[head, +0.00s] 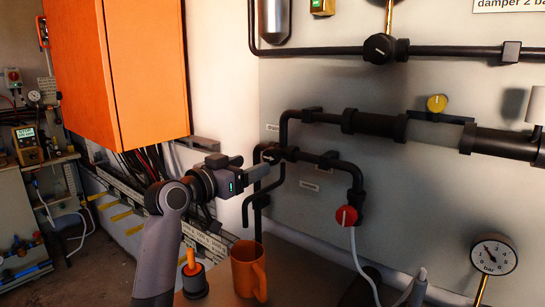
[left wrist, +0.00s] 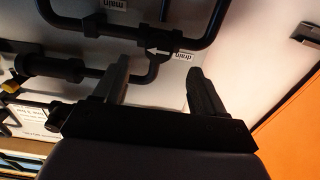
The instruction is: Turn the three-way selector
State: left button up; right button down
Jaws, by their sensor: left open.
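The three-way selector appears to be the dark pipe junction (head: 280,154) on the grey wall panel, with small white labels around it. In the left wrist view the junction (left wrist: 160,40) lies beyond the fingertips, near a "drain" label (left wrist: 184,56) and a "main" label (left wrist: 115,4). A small white arrow shows just below it. My left gripper (head: 252,166) is open and empty, just left of the junction in the head view. In the left wrist view its two fingers (left wrist: 157,68) stand wide apart. Contact cannot be told. My right gripper is out of view.
Dark pipes run across the panel, with a red knob (head: 346,216) and a yellow knob (head: 437,103). An orange mug (head: 248,270) stands below my left gripper. An orange cabinet (head: 120,72) hangs at the left, and a pressure gauge (head: 493,255) sits at lower right.

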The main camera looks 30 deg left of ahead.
aim_at(268, 158)
pick_arm(q)
jog(key=shift+w+d+p, duration=0.15)
jog(key=shift+w+p, duration=0.25)
jog(key=shift+w, duration=1.2)
jog(key=shift+w+d+p, duration=0.15)
jog(key=shift+w+p, duration=0.2)
jog(key=shift+w, duration=1.2)
jog(key=c, duration=1.1)
